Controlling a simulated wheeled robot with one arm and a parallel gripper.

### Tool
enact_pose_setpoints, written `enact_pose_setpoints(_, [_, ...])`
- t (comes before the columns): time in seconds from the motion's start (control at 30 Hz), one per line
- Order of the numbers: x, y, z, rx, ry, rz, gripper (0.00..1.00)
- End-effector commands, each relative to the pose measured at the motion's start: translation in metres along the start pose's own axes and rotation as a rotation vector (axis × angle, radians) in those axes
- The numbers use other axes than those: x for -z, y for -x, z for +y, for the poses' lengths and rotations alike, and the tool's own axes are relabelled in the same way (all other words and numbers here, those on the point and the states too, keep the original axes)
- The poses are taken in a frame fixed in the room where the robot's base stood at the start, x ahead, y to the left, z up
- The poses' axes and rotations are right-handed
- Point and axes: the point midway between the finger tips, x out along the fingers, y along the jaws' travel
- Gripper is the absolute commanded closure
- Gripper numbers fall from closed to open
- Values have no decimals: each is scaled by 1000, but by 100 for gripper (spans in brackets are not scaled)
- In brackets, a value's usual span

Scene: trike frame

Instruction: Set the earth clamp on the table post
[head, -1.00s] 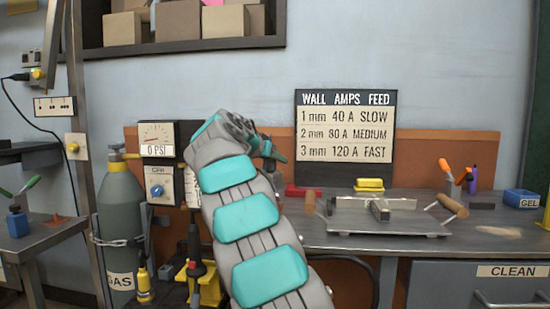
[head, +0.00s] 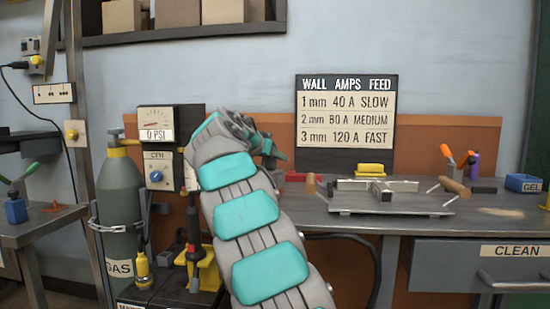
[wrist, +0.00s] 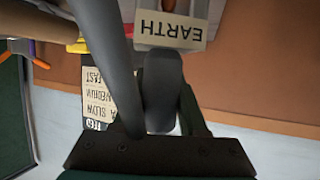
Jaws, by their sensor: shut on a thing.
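My gripper (head: 268,150) is at the end of my raised grey and teal arm, left of the wall chart in the head view and above the bench's left end. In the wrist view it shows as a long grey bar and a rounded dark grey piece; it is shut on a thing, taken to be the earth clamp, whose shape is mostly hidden. An EARTH label (wrist: 170,28) shows upside down beyond the fingers, beside a red block (wrist: 150,45). The red block (head: 296,176) sits at the bench's back left. I cannot make out the table post clearly.
The metal bench (head: 360,227) carries a raised plate (head: 390,208), a yellow block (head: 370,169), brown-headed tools and a blue GEL tray (head: 523,183). The wall chart (head: 346,110) stands behind. A gas cylinder (head: 122,200) and gauges (head: 155,125) are at left.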

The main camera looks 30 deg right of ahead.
Motion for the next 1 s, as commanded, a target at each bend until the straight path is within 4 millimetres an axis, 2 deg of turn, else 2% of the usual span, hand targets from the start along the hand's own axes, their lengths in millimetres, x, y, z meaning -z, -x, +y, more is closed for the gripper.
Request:
enact_pose_setpoints(0.53, [-6,-2,0,0,0,1,100])
enact_pose_setpoints(0.57, [-6,-2,0,0,0,1,57])
enact_pose_setpoints(0.87, [-6,-2,0,0,0,1,24])
enact_pose_setpoints(1.0, [-6,-2,0,0,0,0,24])
